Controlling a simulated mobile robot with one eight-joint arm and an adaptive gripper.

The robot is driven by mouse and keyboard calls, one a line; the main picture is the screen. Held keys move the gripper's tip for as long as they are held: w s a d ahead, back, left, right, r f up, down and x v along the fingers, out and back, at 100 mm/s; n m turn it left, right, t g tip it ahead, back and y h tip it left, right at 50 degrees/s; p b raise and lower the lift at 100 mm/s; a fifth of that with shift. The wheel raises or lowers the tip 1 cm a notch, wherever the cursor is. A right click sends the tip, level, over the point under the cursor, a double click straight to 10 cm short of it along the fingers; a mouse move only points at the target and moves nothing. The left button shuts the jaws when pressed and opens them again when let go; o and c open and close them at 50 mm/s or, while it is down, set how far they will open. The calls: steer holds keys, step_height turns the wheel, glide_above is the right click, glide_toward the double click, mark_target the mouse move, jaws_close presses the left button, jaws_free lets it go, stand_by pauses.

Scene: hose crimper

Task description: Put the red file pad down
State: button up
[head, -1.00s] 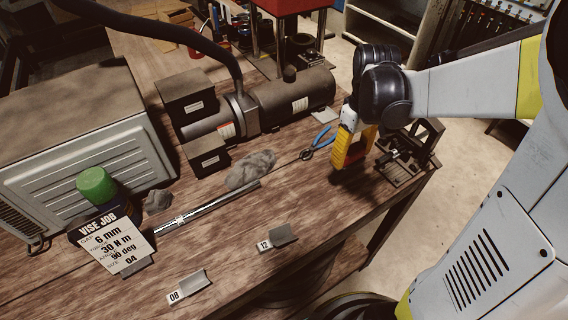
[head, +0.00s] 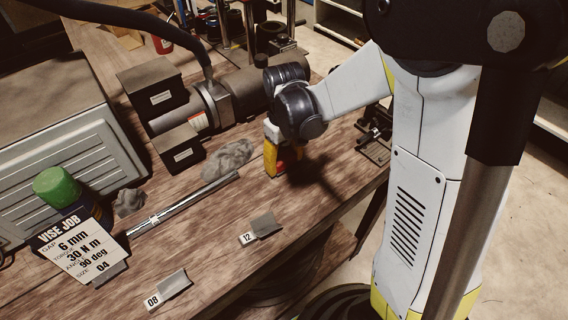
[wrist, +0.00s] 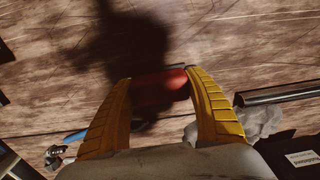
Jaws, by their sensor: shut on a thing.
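My gripper (head: 285,160) is low over the wooden workbench (head: 215,225), to the right of the grey rag. In the wrist view its two yellow fingers (wrist: 160,85) are shut on the red file pad (wrist: 160,82), a small red piece held between the fingertips. A bit of the red pad also shows beside the yellow fingers in the head view (head: 281,166). A dark shadow lies on the wood just beyond the pad. I cannot tell whether the pad touches the bench.
A grey rag (head: 228,158) and a metal bar (head: 185,203) lie to the left. Angled holders marked 12 (head: 262,227) and 08 (head: 170,289) stand nearer the front edge. Blue-handled pliers (wrist: 75,136) show in the wrist view. Bare wood lies around the gripper.

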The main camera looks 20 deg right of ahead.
steer(key=shift+r, duration=0.1)
steer(key=o, duration=0.7)
steer(key=shift+f, duration=0.25)
steer(key=o, duration=0.4)
steer(key=shift+r, duration=0.1)
